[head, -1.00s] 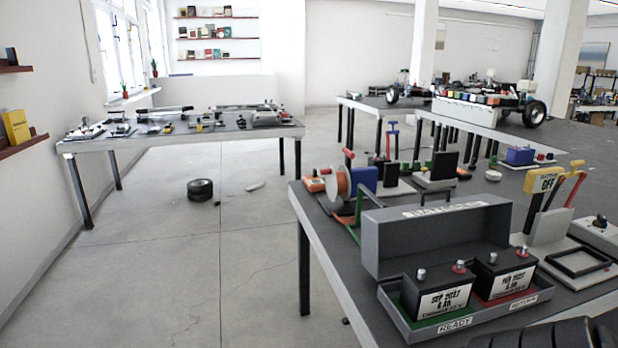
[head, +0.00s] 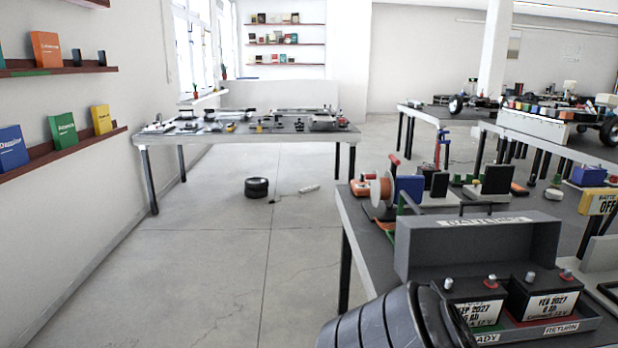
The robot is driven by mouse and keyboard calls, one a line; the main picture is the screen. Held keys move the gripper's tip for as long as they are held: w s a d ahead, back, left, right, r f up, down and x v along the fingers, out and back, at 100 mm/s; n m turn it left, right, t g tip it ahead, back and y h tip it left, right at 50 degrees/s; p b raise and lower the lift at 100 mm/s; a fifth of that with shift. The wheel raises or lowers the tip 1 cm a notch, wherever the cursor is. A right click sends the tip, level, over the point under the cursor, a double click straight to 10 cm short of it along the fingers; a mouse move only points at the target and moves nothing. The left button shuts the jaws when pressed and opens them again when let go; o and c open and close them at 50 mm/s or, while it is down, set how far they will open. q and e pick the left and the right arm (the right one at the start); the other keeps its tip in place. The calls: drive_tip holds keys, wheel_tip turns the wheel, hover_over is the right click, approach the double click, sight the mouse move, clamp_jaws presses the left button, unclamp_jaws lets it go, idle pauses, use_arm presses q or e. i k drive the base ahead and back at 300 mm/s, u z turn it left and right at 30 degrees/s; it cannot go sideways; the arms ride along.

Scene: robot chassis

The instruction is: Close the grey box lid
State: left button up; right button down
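The grey box (head: 588,322) stands on the dark table at the lower right in the head view. Its lid (head: 478,243) is open and stands upright at the back of the box. Two black batteries sit inside, a left one (head: 470,296) and a right one (head: 541,298), with labels READY and RETURN on the front rim. A black ribbed part of my own arm covers the box's front left corner and part of the left battery. Neither of my grippers shows in the view.
A yellow OFF sign (head: 598,202) is at the right. A tyre (head: 257,187) lies on the open floor to the left.

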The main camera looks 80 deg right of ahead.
sight(501, 245)
drive_tip(key=k, duration=2.2)
drive_tip(key=z, duration=1.25)
